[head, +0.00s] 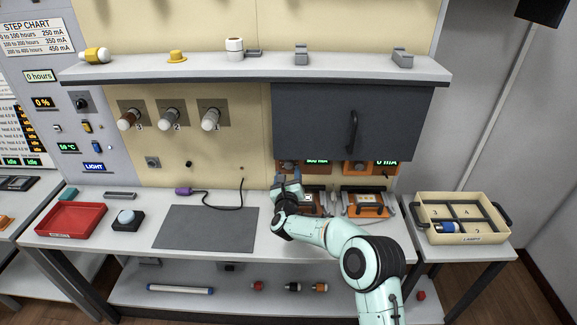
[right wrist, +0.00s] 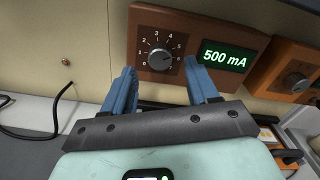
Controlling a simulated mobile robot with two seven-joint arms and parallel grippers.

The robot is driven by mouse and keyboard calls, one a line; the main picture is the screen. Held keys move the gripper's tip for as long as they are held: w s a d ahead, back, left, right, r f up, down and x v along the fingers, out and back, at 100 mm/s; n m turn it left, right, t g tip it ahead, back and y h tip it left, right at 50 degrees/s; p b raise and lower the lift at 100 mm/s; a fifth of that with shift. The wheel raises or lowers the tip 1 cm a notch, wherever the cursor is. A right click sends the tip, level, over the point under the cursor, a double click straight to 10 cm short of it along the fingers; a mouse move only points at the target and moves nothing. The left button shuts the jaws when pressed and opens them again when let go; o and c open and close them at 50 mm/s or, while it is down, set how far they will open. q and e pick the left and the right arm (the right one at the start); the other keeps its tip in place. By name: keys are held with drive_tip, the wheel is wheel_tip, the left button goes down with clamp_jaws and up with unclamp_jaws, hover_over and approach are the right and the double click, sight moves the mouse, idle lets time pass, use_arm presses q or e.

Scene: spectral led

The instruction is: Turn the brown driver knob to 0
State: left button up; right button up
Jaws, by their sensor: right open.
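The brown driver (head: 283,164) is set under the dark cabinet door, and only its lower part shows in the head view. In the right wrist view the brown driver (right wrist: 148,20) has a grey round knob (right wrist: 160,60) on a dial marked 0 to 7. Its green display (right wrist: 224,58) reads 500 mA. The knob's exact pointer angle is hard to tell. My right gripper (head: 288,180) is open and empty in front of the driver, its two blue fingers (right wrist: 160,72) on either side of the knob in the picture, with no clear contact. My left gripper is not in view.
The dark cabinet door (head: 320,115) hangs just above. An orange driver (right wrist: 275,70) stands to the right. Brown and orange boxes with handles, such as the orange one (head: 366,203), sit on the bench below. A black cable (head: 240,195) lies left, beside a grey mat (head: 205,228).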

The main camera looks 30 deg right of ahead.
sight(289, 166)
drive_tip(key=shift+p+x, duration=0.55)
drive_tip(key=shift+x, duration=1.1)
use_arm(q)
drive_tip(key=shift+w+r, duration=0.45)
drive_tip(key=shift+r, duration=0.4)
